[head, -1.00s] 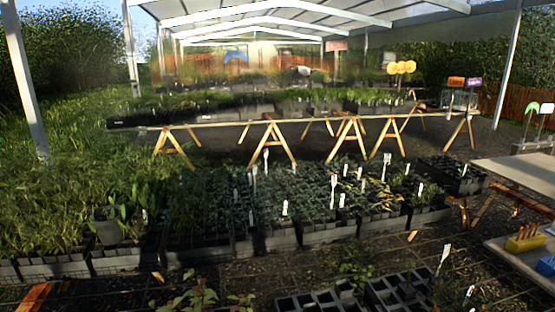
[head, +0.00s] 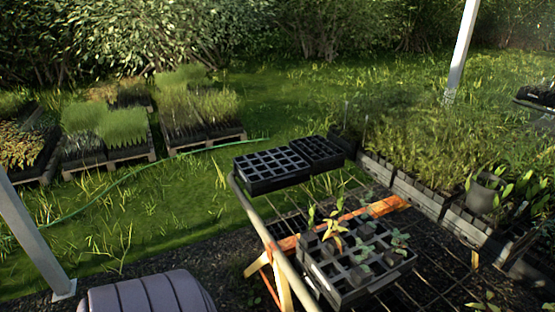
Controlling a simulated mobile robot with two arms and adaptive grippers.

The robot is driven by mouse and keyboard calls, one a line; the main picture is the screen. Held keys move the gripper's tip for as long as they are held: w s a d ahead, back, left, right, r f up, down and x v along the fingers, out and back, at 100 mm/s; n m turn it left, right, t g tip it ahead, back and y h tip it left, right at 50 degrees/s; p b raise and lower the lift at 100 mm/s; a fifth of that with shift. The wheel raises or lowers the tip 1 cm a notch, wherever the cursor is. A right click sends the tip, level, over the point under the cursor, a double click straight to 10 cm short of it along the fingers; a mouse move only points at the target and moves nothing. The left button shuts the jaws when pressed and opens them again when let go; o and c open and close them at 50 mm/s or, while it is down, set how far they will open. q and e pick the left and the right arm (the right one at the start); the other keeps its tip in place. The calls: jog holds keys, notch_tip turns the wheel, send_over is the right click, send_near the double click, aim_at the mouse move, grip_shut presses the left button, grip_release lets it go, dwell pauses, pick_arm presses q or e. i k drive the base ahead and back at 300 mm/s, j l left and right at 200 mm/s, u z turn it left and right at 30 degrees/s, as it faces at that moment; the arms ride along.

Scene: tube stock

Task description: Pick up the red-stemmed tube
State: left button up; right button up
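I cannot make out a red-stemmed tube in the head view. A black tray (head: 336,289) on a trestle bench holds a few small potted seedlings, and several of its cells are empty. One seedling (head: 335,235) has yellow-orange leaves; its stem colour is too small to tell. Neither of my grippers is in view.
Two empty black cell trays (head: 262,186) (head: 334,160) sit at the bench's far end. Crates of green plants (head: 400,184) stand at right. Pallets of plants (head: 192,142) stand on grass at left. A ribbed grey object (head: 146,293) is at bottom left. A green hose (head: 122,182) crosses the grass.

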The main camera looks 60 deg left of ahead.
aim_at(335, 245)
jog(key=u, duration=1.25)
jog(key=j, duration=0.3)
jog(key=i+z, duration=0.05)
